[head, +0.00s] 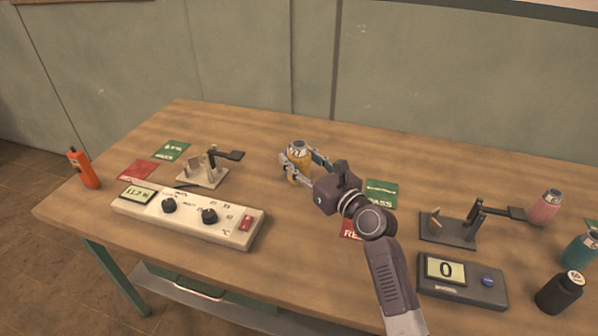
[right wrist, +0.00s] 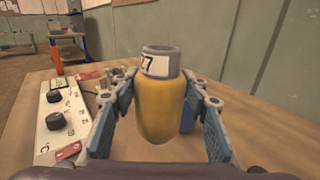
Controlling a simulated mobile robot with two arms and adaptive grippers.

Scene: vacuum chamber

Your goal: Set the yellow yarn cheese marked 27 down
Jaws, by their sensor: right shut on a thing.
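The yellow yarn cheese (head: 298,165) is upright near the middle of the table in the head view. In the right wrist view the yellow cheese (right wrist: 160,108) has a grey top and a white label reading 27. My right gripper (head: 297,172) is shut on it, with one blue-padded finger on each side. I cannot tell whether its lower end touches the table (head: 250,135). My left gripper is not in view.
A white control box (head: 185,217) and a small stand (head: 203,177) are to the left, with red and green cards (head: 172,150) behind. A PASS card (head: 381,194), dark stand (head: 448,230), display reading 0 (head: 446,270) and pink, teal and black cheeses (head: 559,293) are right.

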